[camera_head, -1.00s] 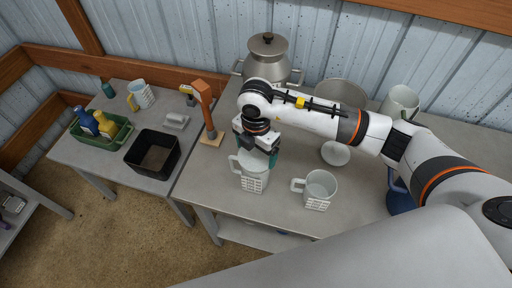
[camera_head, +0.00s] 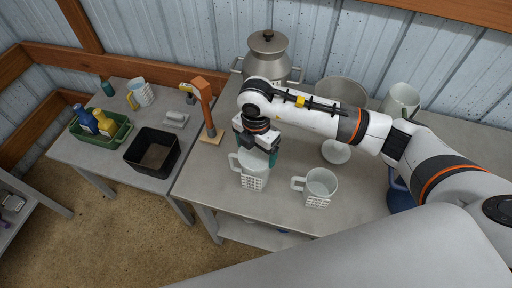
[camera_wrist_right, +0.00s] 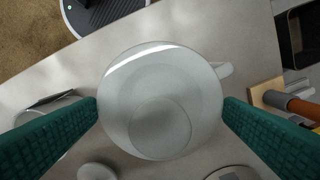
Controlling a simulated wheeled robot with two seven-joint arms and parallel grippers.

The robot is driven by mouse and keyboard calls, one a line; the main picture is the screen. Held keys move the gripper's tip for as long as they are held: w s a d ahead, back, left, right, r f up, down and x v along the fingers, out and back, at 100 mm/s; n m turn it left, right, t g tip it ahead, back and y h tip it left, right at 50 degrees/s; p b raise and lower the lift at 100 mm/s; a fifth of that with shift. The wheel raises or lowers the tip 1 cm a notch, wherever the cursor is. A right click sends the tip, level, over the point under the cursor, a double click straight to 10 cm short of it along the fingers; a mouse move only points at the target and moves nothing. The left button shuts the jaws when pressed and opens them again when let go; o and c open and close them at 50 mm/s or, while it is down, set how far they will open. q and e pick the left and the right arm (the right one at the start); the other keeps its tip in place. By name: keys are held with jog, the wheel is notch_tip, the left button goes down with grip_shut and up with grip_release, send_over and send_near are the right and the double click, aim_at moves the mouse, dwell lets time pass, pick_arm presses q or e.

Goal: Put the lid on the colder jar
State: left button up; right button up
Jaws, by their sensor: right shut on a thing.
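A pale mug-like jar with a side handle and a grid-marked front (camera_head: 252,183) stands on the right table. A similar jar (camera_head: 318,186) stands open to its right, its handle pointing left. My right gripper (camera_head: 258,148) points down at the first jar's top. In the right wrist view, the green fingers (camera_wrist_right: 160,108) press on opposite sides of a round pale rim. My left gripper is out of view.
A hammer on a stand (camera_head: 205,105) is left. The left table holds a black bin (camera_head: 153,153) and green crate (camera_head: 101,130).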

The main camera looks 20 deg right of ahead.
jog(key=shift+f+b, duration=0.65)
jog(key=shift+f, duration=0.2)
jog(key=o, duration=0.7)
jog(key=shift+r, duration=0.1)
